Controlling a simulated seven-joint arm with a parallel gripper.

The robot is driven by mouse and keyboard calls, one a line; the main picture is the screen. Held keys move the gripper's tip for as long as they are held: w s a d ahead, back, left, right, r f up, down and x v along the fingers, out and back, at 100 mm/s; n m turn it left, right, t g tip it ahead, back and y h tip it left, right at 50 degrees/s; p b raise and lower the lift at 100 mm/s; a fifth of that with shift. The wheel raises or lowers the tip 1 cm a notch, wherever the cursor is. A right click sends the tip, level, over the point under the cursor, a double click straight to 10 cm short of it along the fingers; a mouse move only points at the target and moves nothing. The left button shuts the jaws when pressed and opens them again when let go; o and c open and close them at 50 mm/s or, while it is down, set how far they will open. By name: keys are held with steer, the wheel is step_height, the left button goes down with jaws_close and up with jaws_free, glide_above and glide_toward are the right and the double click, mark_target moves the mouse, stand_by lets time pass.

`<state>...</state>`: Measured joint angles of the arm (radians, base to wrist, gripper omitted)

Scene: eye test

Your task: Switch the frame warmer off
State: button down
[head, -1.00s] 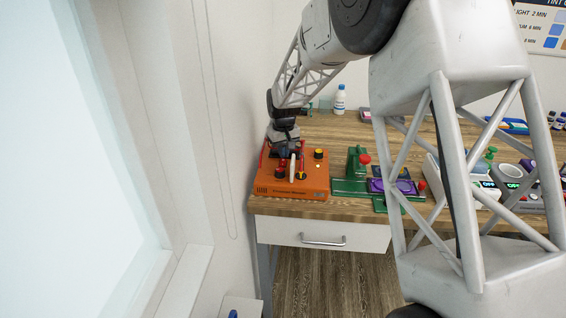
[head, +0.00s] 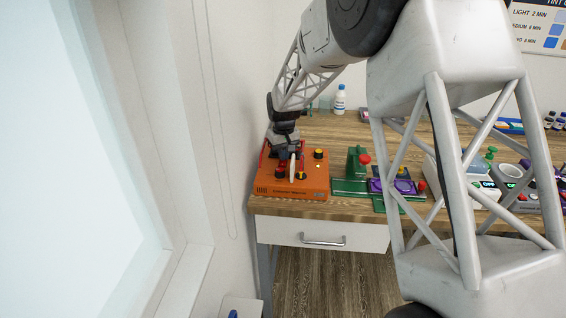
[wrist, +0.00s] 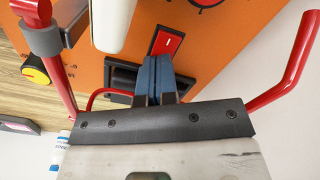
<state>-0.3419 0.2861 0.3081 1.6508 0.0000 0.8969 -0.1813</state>
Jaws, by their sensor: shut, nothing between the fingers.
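The frame warmer is an orange box (head: 312,186) at the left end of the wooden bench in the head view. Its orange face (wrist: 215,40) fills much of the wrist view. A red rocker switch (wrist: 169,41) with a white line mark sits in a black frame on it. My gripper (wrist: 158,60) is shut and empty, with its blue fingertips at the near end of the rocker. I cannot tell whether they touch it. In the head view my gripper (head: 284,153) is low over the box's back left part, its fingertips partly hidden.
Red bars (wrist: 300,60) rise on both sides of my gripper. A green fixture (head: 352,186) is to the right. The wall is close on the left.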

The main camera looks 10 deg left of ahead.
steer(key=shift+f, duration=0.3)
stand_by(0.4)
steer(key=shift+r, duration=3.5)
